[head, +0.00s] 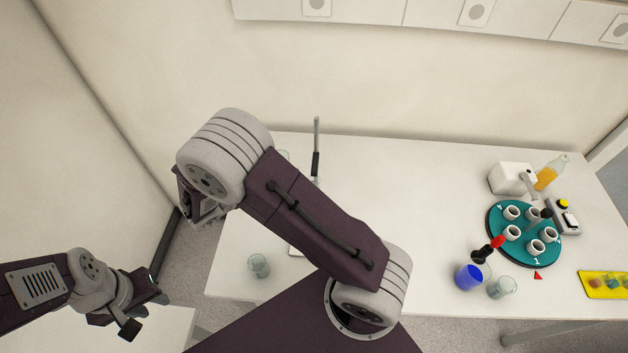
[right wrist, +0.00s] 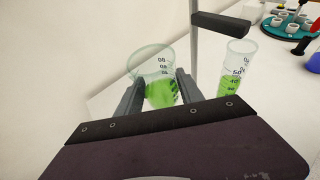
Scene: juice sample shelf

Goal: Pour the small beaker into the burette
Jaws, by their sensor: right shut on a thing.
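In the right wrist view my right gripper (right wrist: 160,88) is shut on a clear graduated beaker (right wrist: 151,62) with green liquid low inside. The beaker looks tilted. Just right of it stands an upright rod (right wrist: 195,60) with a dark clamp arm (right wrist: 220,23). The rod also shows in the head view (head: 316,140). Farther right is a graduated glass vessel (right wrist: 240,62) with green liquid. I cannot make out a burette tube for certain. In the head view my right arm hides the right gripper's fingers. My left gripper (head: 142,305) is open and empty at the lower left.
An empty clear beaker (head: 258,266) stands at the table's left front. At the right are a teal round rack (head: 524,258) with white cups, a blue-filled beaker (head: 468,277), a clear beaker (head: 502,288), an orange bottle (head: 550,173) and a yellow tray (head: 596,290). The table (head: 430,190) is clear mid-back.

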